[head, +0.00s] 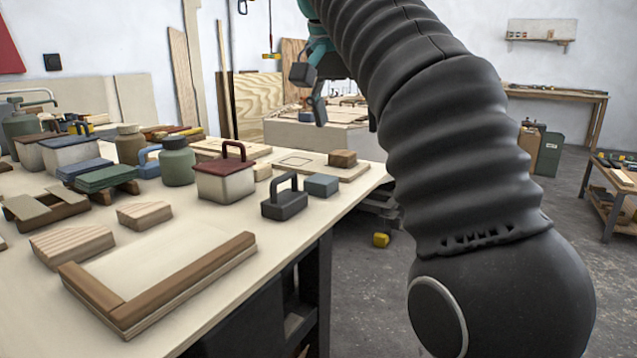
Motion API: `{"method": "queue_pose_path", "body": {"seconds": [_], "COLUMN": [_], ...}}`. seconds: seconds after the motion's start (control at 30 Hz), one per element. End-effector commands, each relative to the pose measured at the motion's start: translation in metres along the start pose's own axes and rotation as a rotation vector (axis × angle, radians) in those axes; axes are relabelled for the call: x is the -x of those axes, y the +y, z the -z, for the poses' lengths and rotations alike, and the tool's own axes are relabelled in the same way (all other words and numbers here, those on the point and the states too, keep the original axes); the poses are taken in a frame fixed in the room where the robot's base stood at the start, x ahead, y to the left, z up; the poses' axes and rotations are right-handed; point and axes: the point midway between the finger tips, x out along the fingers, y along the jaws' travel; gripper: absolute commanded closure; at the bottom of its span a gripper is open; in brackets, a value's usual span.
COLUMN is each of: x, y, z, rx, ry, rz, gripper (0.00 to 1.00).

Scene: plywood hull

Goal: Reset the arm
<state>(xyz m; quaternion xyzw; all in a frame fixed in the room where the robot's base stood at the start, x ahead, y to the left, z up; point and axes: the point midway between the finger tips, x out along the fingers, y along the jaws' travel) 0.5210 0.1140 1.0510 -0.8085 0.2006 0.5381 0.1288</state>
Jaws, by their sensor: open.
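My arm, in a black ribbed sleeve, rises from the lower right to the top centre of the head view. Its far end shows partly behind the sleeve, with teal and dark parts. My gripper (311,94) hangs there, small in the picture, beyond the right far corner of the workbench. It is open, and I see nothing between its fingers. The upper part of the arm is cut off by the top edge of the picture.
The workbench (200,243) at left holds a wood-edged tray (165,262), a red-handled box (225,180), a dark handled block (284,200), green jars and wood blocks. A pale bench (290,134) stands behind. Grey floor (365,300) is open right of the workbench. A shelf cart (612,195) stands far right.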

Motion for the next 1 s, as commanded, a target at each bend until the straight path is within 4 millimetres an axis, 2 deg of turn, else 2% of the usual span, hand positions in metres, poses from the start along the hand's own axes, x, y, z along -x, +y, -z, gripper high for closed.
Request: {"method": "queue_pose_path", "body": {"seconds": [0.27,0.47,0.77,1.0], "x": [-0.012,-0.032,-0.087,-0.144], "y": [0.023,0.051,0.104,0.145], "z": [-0.006,-0.022,-0.076,-0.138], "rx": [0.068,0.149,0.276,0.351], "ry": [0.003,0.008,0.021,0.040], "rz": [0.018,0.045,0.106,0.154], "gripper": [0.20,0.20,0.20,0.20]}}
